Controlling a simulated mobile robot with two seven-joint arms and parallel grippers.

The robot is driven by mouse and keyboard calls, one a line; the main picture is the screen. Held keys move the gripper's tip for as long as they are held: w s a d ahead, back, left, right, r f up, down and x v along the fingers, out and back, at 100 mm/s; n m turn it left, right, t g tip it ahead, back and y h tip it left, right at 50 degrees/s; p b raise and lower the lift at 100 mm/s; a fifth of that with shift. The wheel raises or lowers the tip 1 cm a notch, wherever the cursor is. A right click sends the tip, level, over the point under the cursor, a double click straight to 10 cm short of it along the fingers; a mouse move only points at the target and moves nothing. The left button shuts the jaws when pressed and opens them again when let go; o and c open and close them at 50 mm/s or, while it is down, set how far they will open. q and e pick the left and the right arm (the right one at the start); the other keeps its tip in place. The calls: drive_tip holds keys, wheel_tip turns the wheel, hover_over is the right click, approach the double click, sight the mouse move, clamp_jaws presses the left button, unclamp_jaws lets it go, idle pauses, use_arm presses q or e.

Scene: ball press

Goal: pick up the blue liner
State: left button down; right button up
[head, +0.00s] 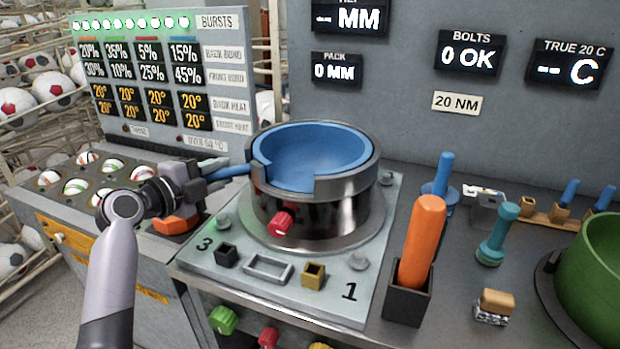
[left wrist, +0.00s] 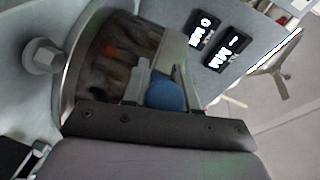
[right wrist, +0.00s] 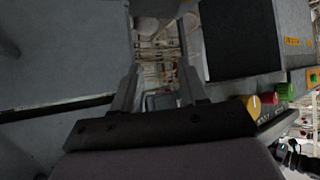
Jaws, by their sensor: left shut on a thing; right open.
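The blue liner (head: 315,155) is a bowl that sits inside the round metal press ring (head: 345,205), with its blue handle tab (head: 228,172) sticking out to the left through a notch in the ring. My left gripper (head: 212,175) is shut on that tab at the left of the ring. In the left wrist view a blue rounded piece (left wrist: 166,92) lies between the fingers, next to the shiny metal wall. My right gripper (right wrist: 158,92) is open and empty in the right wrist view, and it is outside the head view.
An orange handle stands in a black holder (head: 407,302) right of the press. A teal tool (head: 497,235), a brush (head: 495,307) and a green bowl (head: 597,262) are further right. A control panel (head: 165,80) stands behind my left arm. A tray of balls (head: 75,180) is at left.

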use_arm(q)
drive_tip(key=shift+r, duration=0.15)
idle(0.3)
wheel_tip(320, 180, up, 20)
drive_tip(key=b, duration=0.1)
idle(0.6)
idle(0.3)
